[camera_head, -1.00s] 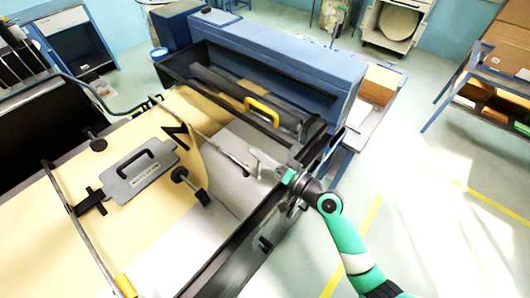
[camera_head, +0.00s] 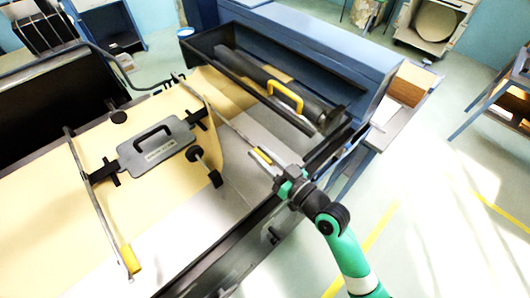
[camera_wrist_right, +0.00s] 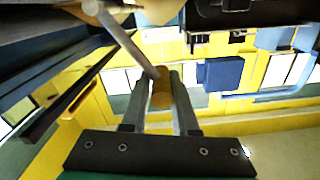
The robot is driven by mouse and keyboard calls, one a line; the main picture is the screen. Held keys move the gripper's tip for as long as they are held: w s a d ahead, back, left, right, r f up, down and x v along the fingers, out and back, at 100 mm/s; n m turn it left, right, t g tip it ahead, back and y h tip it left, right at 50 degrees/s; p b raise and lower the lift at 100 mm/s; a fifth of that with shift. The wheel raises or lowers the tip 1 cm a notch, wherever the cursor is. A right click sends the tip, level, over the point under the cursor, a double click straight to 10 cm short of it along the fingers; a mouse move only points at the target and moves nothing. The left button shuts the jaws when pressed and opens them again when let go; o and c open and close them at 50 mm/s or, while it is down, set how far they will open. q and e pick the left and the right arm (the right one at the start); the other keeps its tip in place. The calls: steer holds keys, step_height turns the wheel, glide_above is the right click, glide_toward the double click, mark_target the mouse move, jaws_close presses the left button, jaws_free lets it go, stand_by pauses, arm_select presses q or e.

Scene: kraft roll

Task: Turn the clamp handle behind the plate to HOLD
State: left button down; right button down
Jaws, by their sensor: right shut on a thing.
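The grey plate (camera_head: 158,150) with a black handle lies on the kraft paper (camera_head: 60,205). Behind it runs a thin grey bar (camera_head: 232,128), the clamp, ending in a yellow grip (camera_head: 262,155). My right gripper (camera_head: 276,170) is shut on that yellow grip at the bar's right end. In the right wrist view, the grip (camera_wrist_right: 160,90) sits between the two fingers (camera_wrist_right: 160,100), with the grey rod running up and left from it. No HOLD mark is readable. My left gripper is not in view.
A second bar with a yellow grip (camera_head: 130,258) lies before the plate. A black-ended knob (camera_head: 205,166) stands right of the plate by the paper's curled edge. A dark roller with a yellow handle (camera_head: 285,96) lies in the blue-backed trough. Open floor lies right.

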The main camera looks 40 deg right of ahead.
steer(key=shift+a+f, duration=0.1)
steer(key=shift+f, duration=0.45)
steer(key=c, duration=1)
jaws_free()
steer(key=shift+o, duration=1.4)
steer(key=shift+a, duration=0.15)
steer(key=shift+r, duration=0.1)
steer(key=shift+r, duration=0.1)
steer(key=shift+s, duration=0.1)
steer(key=shift+s, duration=0.35)
steer(key=s+d, duration=0.1)
steer(key=s, duration=0.9)
steer(key=shift+s+d+b, duration=0.2)
steer(key=shift+s+b, duration=0.15)
steer(key=shift+b, duration=0.05)
